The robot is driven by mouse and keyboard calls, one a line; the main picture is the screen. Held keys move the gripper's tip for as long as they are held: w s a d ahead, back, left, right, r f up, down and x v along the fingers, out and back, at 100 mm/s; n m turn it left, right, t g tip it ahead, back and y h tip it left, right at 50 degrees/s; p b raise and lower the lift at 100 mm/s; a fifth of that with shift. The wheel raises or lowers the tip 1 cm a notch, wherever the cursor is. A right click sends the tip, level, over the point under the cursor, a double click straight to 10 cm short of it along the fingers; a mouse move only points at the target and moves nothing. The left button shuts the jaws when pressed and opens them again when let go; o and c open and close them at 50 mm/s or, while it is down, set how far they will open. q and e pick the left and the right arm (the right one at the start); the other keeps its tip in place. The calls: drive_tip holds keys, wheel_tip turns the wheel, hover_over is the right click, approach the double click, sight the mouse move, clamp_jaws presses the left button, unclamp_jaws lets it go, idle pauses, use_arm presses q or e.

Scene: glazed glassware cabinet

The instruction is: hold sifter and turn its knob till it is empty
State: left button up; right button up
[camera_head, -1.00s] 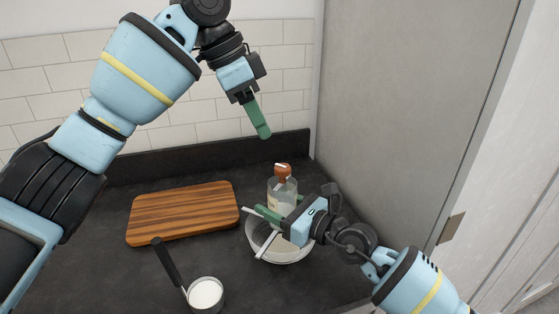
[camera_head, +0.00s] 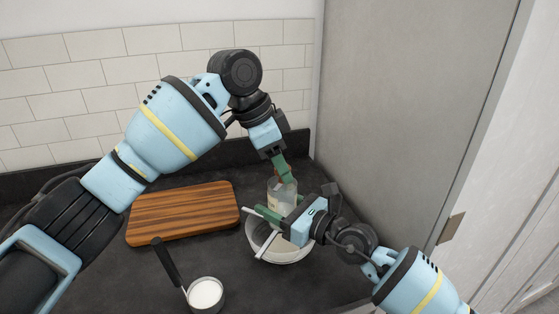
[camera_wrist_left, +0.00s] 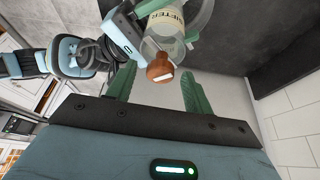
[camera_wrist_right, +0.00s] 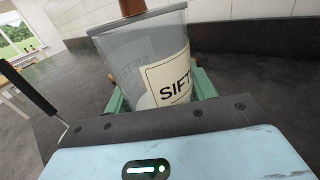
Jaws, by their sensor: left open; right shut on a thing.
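The clear sifter (camera_head: 281,192) is upright over the pale bowl (camera_head: 280,256). Its "SIFTER" label and clear wall show in the right wrist view (camera_wrist_right: 125,60), with something whitish low inside. My right gripper (camera_head: 274,214) is shut on the sifter's body, one green finger on each side. My left gripper (camera_head: 283,174) is open just above the sifter. In the left wrist view, the brown knob (camera_wrist_left: 160,68) lies between its spread fingers, with visible gaps on both sides. In the head view, the left fingers mostly hide the knob.
A striped wooden board (camera_head: 183,212) lies left of the bowl on the dark counter. A cup of white powder (camera_head: 206,292) with a long black handle stands at the front. A tiled wall is behind, and a tall grey panel (camera_head: 410,120) is close on the right.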

use_arm(q)
drive_tip(key=c, duration=1)
